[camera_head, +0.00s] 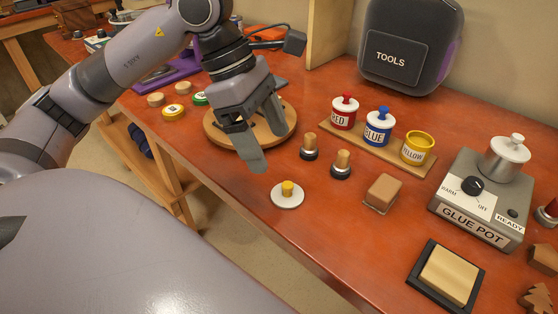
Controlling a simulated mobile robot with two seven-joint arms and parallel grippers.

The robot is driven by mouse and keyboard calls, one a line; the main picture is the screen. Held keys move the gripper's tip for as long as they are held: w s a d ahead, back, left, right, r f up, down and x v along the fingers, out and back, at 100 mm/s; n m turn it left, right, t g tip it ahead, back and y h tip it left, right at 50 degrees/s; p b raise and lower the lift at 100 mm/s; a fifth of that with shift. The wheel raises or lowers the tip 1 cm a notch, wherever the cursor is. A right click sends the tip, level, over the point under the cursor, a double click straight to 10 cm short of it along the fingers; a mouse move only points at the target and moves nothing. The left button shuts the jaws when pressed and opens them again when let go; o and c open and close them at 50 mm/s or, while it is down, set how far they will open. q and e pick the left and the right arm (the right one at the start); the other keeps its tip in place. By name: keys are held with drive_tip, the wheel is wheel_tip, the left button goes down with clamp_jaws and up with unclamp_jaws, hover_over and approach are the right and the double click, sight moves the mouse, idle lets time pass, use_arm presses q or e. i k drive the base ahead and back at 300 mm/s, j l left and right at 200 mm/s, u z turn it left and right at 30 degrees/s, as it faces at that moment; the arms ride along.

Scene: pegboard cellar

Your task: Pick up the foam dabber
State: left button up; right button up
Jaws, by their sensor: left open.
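Two short pieces with wooden knobs and dark round bases, which look like dabbers, stand upright on the red-brown table (225,185): one dabber-like piece (309,147) is farther left, the other dabber-like piece (341,165) nearer. I cannot tell which is the foam dabber; their undersides are hidden. My left gripper (262,138) is open and empty, pointing down above the round wooden board (288,125), left of both pieces and apart from them. My right gripper is not in view.
Red (344,112), blue (378,128) and open yellow (418,149) pots stand on a wooden strip behind. A white lid with yellow knob (287,194), a tan block (382,193), a glue pot unit (480,205) and a framed pad (449,275) surround the front right.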

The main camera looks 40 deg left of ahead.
sight(341, 169)
drive_tip(key=k, duration=1)
